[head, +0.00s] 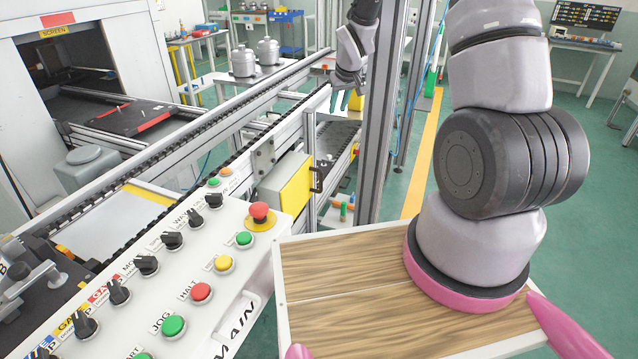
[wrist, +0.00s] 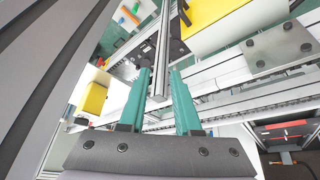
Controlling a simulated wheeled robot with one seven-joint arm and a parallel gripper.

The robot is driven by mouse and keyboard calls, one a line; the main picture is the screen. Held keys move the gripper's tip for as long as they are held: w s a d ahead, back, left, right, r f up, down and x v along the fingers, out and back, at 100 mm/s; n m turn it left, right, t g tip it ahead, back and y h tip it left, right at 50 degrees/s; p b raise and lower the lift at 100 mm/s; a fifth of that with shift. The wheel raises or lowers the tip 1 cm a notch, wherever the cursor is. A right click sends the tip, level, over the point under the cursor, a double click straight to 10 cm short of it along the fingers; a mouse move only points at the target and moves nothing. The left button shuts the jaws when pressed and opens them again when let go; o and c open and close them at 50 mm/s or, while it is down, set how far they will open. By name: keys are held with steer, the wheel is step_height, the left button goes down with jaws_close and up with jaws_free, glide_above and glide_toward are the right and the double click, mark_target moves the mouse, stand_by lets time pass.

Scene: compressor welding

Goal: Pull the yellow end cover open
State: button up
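The yellow end cover (head: 297,189) is on the end of a grey box beside the conveyor frame, and a dark handle (head: 317,179) stands out from its right side. It looks closed against the box. In the wrist view, a yellow panel at the top (wrist: 208,12) appears to be this cover, with a dark handle-like part (wrist: 184,12) at its left edge. My gripper (head: 340,101) is above and beyond the cover, apart from it, pointing down. Its teal fingers (wrist: 159,78) are spread with nothing between them.
Conveyor rails (head: 240,140) run beside the cover. An upright metal post (head: 382,130) stands close to the right of my gripper. A control panel (head: 165,285) with buttons and knobs fills the front left. Another yellow object (wrist: 93,98) lies left of my fingers in the wrist view.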

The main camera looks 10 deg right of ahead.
step_height(320, 180, down, 12)
steer(key=w+a+n, duration=0.1)
steer(key=w+a, duration=0.1)
steer(key=n+y, duration=0.1)
glide_toward(306, 194)
steer(key=w+d+r, duration=0.2)
steer(key=d+r, duration=0.3)
steer(key=d, duration=0.1)
steer(key=shift+g, duration=0.4)
steer(key=x, duration=1.1)
steer(key=shift+w+a+f, duration=0.1)
steer(key=shift+a, duration=0.15)
steer(key=shift+c, duration=0.4)
jaws_close()
